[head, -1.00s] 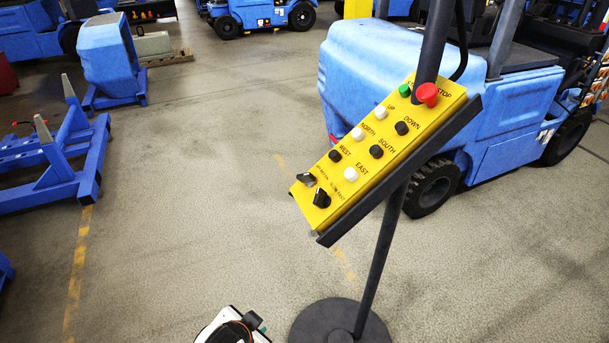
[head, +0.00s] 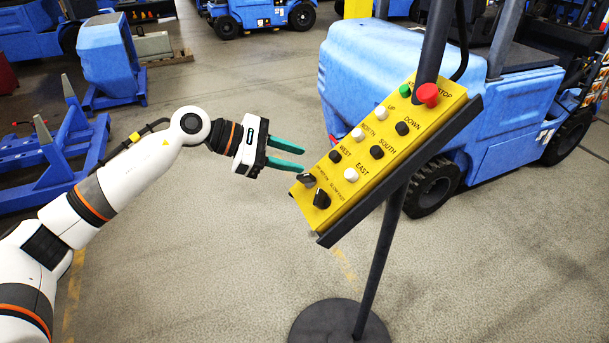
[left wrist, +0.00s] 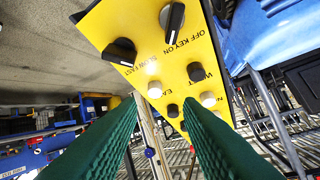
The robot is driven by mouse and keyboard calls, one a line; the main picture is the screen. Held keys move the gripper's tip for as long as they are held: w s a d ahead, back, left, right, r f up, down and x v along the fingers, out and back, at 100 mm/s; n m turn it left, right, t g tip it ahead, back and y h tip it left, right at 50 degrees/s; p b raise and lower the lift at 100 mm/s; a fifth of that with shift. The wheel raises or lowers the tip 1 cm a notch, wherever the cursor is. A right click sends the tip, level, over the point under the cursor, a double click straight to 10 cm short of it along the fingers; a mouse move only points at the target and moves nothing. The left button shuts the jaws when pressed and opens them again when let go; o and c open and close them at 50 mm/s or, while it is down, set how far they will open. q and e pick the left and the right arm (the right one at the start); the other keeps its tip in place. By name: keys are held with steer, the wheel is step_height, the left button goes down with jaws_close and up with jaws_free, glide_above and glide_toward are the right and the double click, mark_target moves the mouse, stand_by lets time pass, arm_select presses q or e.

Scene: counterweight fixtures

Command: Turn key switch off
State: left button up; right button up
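The yellow control panel (head: 372,148) is tilted on a dark post. The key switch (head: 307,179) is a black rotary knob at its lower left end. It also shows in the left wrist view (left wrist: 174,20), beside lettering with OFF, KEY and ON; I cannot tell surely which word it points to. A second black knob, slow/fast (head: 321,198), sits beside it. My left gripper (head: 303,160) is open and empty, its two teal fingers reaching toward the panel's left edge, near and above the key switch in the picture. My right gripper is out of view.
A red stop button (head: 427,93), a green button (head: 404,90) and several black and white buttons share the panel. The round post base (head: 340,325) is on the floor. A blue vehicle (head: 385,70) stands behind. Floor left of the panel is mostly clear.

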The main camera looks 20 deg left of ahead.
mark_target(304, 175)
arm_select(q)
steer(key=a+m+y, duration=0.1)
steer(key=a+y, duration=0.2)
steer(key=a, duration=0.3)
steer(key=shift+g, duration=0.3)
steer(key=p+x, duration=0.4)
steer(key=x, duration=0.7)
steer(key=shift+w+f, duration=0.25)
steer(key=shift+f, duration=0.05)
steer(key=shift+w+d+f, duration=0.1)
steer(key=shift+f, duration=0.1)
steer(key=c, duration=0.6)
steer(key=shift+c, duration=0.2)
